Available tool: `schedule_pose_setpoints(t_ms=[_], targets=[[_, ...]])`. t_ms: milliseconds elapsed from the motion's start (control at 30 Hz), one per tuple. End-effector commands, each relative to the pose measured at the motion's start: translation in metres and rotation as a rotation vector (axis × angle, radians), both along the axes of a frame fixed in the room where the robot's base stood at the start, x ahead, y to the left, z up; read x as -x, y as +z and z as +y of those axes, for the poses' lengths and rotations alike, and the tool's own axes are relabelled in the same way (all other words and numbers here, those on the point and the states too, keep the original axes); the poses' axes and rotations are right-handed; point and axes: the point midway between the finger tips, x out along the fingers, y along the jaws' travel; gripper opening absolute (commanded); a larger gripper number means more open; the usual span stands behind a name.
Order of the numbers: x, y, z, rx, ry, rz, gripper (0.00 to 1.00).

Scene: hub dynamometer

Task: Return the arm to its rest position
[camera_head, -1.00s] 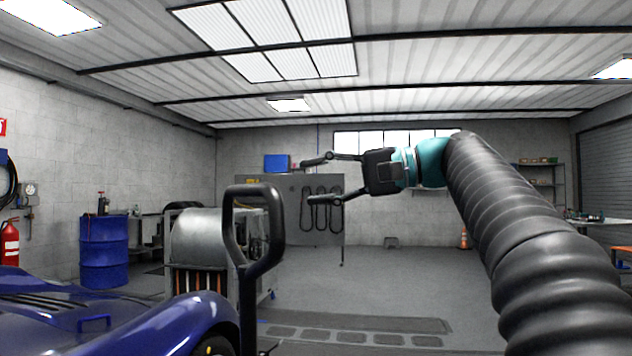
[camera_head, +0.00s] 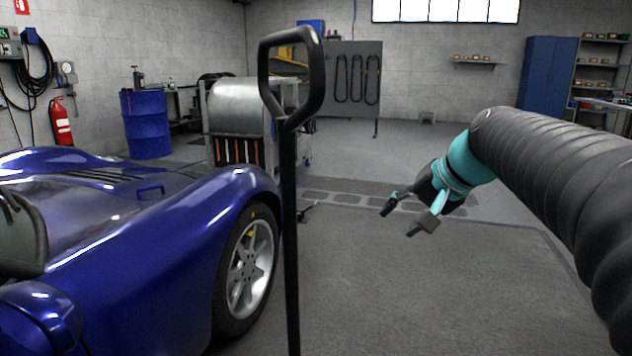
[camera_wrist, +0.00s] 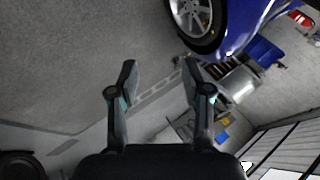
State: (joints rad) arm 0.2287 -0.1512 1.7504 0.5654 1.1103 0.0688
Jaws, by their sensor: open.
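My gripper (camera_head: 402,219) hangs from my teal wrist at the right of the head view, tilted down and to the left over bare floor. It is open, with nothing between its fingers. In the wrist view both fingers (camera_wrist: 160,80) stand apart, with only grey floor and floor grating between them. My black sleeved arm reaches in from the right edge of the head view.
A blue car (camera_head: 150,250) stands at the left; its wheel also shows in the wrist view (camera_wrist: 198,20). A black upright handle (camera_head: 290,200) rises between car and gripper. A blue drum (camera_head: 146,125) and grey dynamometer cabinet (camera_head: 240,105) stand behind. Floor around the gripper is clear.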

Motion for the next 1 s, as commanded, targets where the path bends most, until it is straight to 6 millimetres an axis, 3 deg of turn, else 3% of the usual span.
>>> schedule_pose_setpoints(t_ms=[100,300,500,667,1000], targets=[[0.047,-0.048,-0.006,0.161,0.032,0.036,0.49],[0.130,-0.122,-0.015,0.417,0.131,0.075,0.49],[0.203,-0.174,-0.017,0.577,0.233,0.083,0.49],[0.230,-0.180,-0.008,0.599,0.266,0.043,0.49],[0.233,-0.169,0.000,0.604,0.282,-0.007,0.49]])
